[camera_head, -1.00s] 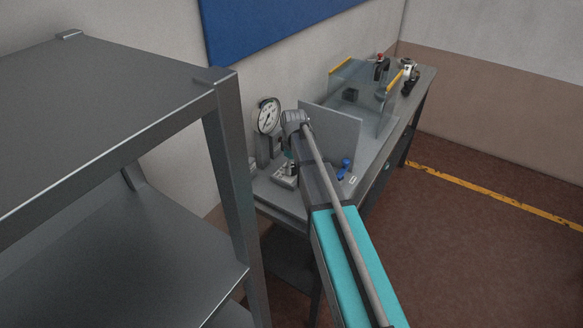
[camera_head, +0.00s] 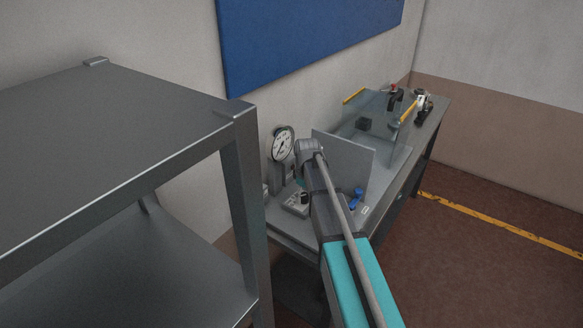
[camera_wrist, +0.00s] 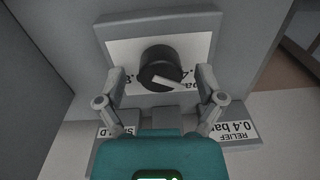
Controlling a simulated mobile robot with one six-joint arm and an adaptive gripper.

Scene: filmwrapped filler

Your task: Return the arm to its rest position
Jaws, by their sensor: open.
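My gripper (camera_wrist: 160,78) shows in the wrist view with its two fingers spread. They stand on either side of a black round knob (camera_wrist: 159,64) with a white pointer mark, and nothing is clearly held. I cannot tell whether the fingers touch the knob. The knob sits on a grey block with a white label plate. The gripper is mostly hidden there behind my arm.
A round pressure gauge (camera_head: 283,142) stands behind the arm, close by. A grey upright panel (camera_head: 345,160), blue item (camera_head: 356,197) and clear-walled enclosure (camera_head: 388,128) are on the bench (camera_head: 381,207). A metal shelf (camera_head: 110,140) fills the left. Floor at right is clear.

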